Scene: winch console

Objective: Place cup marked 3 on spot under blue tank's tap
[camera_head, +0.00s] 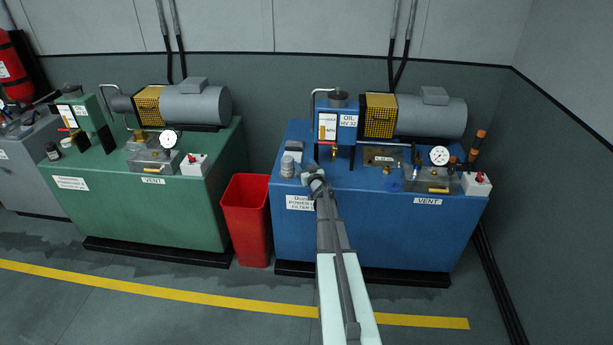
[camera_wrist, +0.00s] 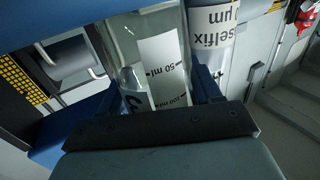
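A clear cup with a white scale strip reading 50 ml and 100 ml (camera_wrist: 160,62) stands between the fingers of my gripper (camera_wrist: 158,95) in the wrist view. A dark finger lies close along each side of it. Whether they press on it is unclear. Only part of a dark mark shows on its side; I cannot read the number. In the head view my gripper (camera_head: 314,180) is at the front left of the blue tank's top (camera_head: 312,152). The blue tank's brass tap (camera_head: 333,151) is below its oil box (camera_head: 347,122). The spot under it is not clearly visible.
A grey labelled can (camera_head: 287,166) stands just left of my gripper; it also shows in the wrist view (camera_wrist: 213,45). A pump motor (camera_head: 431,117), gauge (camera_head: 439,155) and vent box (camera_head: 428,178) are to the right. A red bin (camera_head: 246,215) and green tank (camera_head: 160,210) stand left.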

